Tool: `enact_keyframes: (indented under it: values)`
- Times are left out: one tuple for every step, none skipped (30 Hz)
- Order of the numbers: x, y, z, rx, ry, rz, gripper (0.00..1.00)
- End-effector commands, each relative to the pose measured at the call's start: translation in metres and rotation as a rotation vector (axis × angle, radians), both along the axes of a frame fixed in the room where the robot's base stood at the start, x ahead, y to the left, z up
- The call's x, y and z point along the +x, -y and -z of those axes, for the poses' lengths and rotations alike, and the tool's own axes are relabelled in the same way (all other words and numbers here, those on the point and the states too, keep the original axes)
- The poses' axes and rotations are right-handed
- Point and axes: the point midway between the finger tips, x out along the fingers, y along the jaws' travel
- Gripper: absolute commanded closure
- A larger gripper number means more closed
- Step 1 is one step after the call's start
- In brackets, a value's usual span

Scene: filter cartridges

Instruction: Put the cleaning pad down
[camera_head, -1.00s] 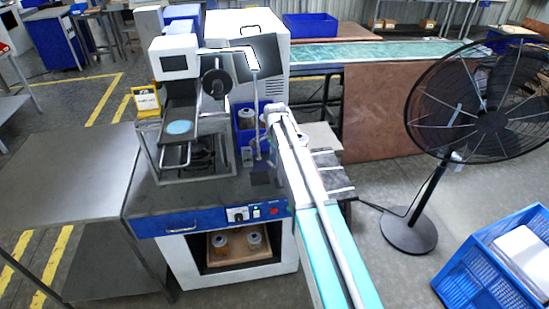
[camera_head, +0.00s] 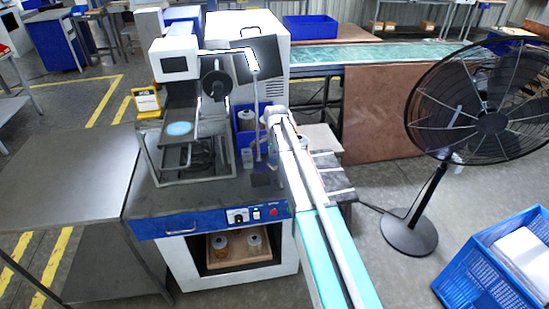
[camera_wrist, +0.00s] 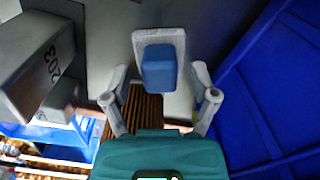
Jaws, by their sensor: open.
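A blue block on a pale grey plate (camera_wrist: 158,66) shows in the wrist view, just past and between my fingertips. It may be the cleaning pad, but I cannot tell for sure. My gripper (camera_wrist: 160,98) is open, with one finger on each side and a gap between each finger and the block. I cannot tell whether the plate rests on a surface. In the head view my arm reaches to the right side of the machine bench (camera_head: 215,195), and my fingers are not clear there. A light blue disc (camera_head: 179,128) lies on the machine's small plate.
A blue bin (camera_head: 246,137) with cartridges stands on the bench close to my arm. A box marked 203 (camera_wrist: 45,70) is left of my gripper in the wrist view, with blue walls (camera_wrist: 265,90) right. A fan (camera_head: 480,110) and a blue crate (camera_head: 490,270) stand right.

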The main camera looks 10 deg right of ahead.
Motion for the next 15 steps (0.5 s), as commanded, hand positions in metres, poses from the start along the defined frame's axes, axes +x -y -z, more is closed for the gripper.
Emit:
enact_keyframes:
  values:
    - [0.000,0.000,-0.001,0.000,0.000,0.000,0.24]
    - [0.000,0.000,-0.002,0.000,0.000,0.000,0.24]
    - [0.000,0.000,-0.003,0.000,0.000,0.000,0.24]
    - [0.000,0.000,-0.004,0.000,0.000,0.000,0.24]
    - [0.000,0.000,-0.006,0.000,0.000,0.000,0.24]
    - [0.000,0.000,-0.007,0.000,0.000,0.000,0.24]
    - [0.000,0.000,-0.009,0.000,0.000,0.000,0.24]
    - [0.000,0.000,-0.011,0.000,0.000,0.000,0.24]
    - [0.000,0.000,-0.013,0.000,0.000,0.000,0.24]
    - [0.000,0.000,-0.015,0.000,0.000,0.000,0.24]
    - [0.000,0.000,-0.018,0.000,0.000,0.000,0.24]
    - [0.000,0.000,-0.021,0.000,0.000,0.000,0.24]
    - [0.000,0.000,-0.023,0.000,0.000,0.000,0.24]
    - [0.000,0.000,-0.026,0.000,0.000,0.000,0.24]
    - [0.000,0.000,-0.029,0.000,0.000,0.000,0.24]
